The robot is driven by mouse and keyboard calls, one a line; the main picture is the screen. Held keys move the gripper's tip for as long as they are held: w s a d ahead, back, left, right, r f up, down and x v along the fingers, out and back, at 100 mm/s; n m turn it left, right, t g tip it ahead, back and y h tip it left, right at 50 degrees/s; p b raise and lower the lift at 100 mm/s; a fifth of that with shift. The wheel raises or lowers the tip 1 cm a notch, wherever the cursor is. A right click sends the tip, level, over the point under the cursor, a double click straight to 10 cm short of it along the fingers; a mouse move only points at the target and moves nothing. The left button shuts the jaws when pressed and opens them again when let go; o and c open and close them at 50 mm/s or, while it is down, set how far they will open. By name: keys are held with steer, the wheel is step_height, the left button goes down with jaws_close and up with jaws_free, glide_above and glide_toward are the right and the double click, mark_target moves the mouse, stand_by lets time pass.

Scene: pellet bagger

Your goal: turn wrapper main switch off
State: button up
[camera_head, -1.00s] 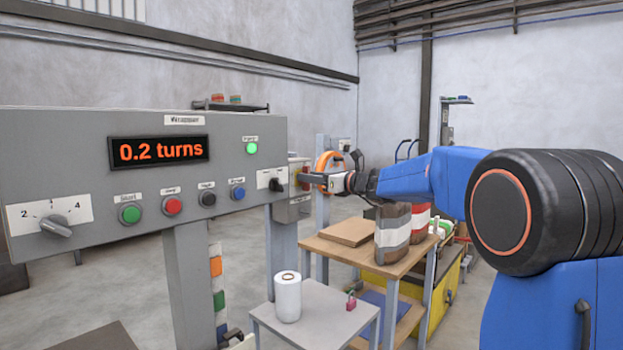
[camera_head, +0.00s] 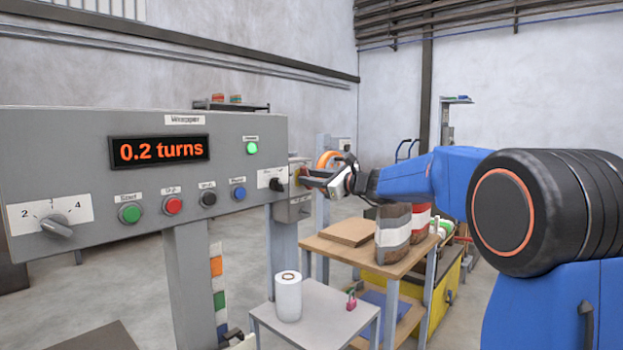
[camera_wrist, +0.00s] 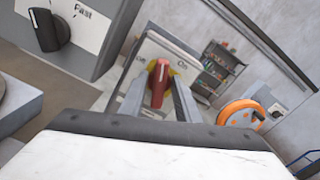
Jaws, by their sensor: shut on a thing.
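The wrapper main switch is a red handle (camera_wrist: 159,84) on a yellow disc, set in a grey plate (camera_wrist: 150,50) with an "On" label to the right of it in the wrist view. My gripper (camera_wrist: 158,100) has its two fingers on either side of the red handle and is shut on it. In the head view my gripper (camera_head: 308,181) reaches the small grey switch box (camera_head: 296,207) at the right end of the wrapper panel (camera_head: 80,150). The handle is largely hidden by the fingers there, and its exact angle is hard to tell.
The panel has a lit green lamp (camera_head: 252,148), a "0.2 turns" display (camera_head: 159,150) and a black selector (camera_head: 276,184) close to my gripper. An orange wheel (camera_wrist: 240,117) lies to the right. A small table (camera_head: 310,312) holds a white roll (camera_head: 288,297).

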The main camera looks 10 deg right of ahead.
steer(key=n, duration=0.8)
steer(key=f+n, duration=0.1)
steer(key=n, duration=0.4)
steer(key=shift+s+a, duration=0.15)
steer(key=shift+a, duration=0.05)
steer(key=shift+n, duration=0.3)
steer(key=o, duration=0.7)
steer(key=shift+r, duration=0.1)
steer(key=shift+s+d, duration=0.1)
steer(key=v, duration=1.7)
steer(key=shift+s, duration=0.1)
